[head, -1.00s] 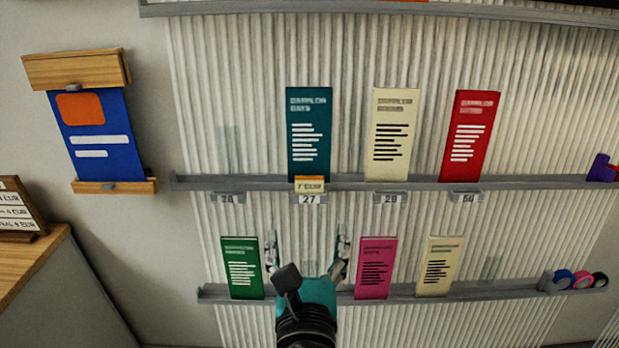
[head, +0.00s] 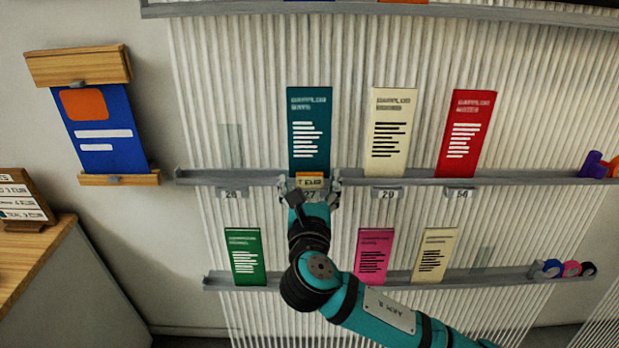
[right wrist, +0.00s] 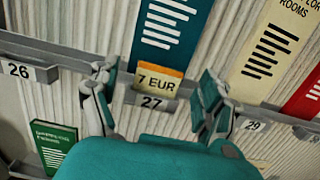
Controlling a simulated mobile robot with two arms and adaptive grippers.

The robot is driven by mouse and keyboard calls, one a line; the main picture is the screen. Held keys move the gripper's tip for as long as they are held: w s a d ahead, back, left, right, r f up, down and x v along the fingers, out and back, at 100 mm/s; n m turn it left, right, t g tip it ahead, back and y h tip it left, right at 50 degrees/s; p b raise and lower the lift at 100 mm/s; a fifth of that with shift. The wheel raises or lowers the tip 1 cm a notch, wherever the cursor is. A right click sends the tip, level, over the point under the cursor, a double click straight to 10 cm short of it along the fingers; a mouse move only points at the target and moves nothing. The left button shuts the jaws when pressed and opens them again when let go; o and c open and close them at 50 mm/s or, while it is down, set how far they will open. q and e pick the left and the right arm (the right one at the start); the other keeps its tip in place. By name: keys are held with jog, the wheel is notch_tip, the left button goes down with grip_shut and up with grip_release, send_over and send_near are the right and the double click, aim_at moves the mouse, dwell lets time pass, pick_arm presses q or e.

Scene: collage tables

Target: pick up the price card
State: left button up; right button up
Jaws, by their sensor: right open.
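The price card (head: 310,180) is a small yellow and orange card marked "7 EUR". It sits at the rail above the label 27, in front of the teal leaflet (head: 310,130). In the right wrist view the price card (right wrist: 160,79) lies between the two fingers. My right gripper (head: 311,186) is open around it, one finger on each side; it also shows in the right wrist view (right wrist: 155,95). I see a gap between each finger and the card. My left gripper is not in view.
The upper rail (head: 420,182) also holds a cream leaflet (head: 389,135) and a red leaflet (head: 466,135). Green (head: 245,257), pink (head: 374,257) and cream leaflets stand on the lower rail (head: 310,277). Tape rolls (head: 570,268) sit at its right end. A counter (head: 30,245) is at left.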

aim_at(310, 177)
jog(key=shift+w, duration=1.5)
jog(key=c, duration=0.9)
jog(key=shift+o, duration=0.2)
jog(key=shift+s+r, duration=0.1)
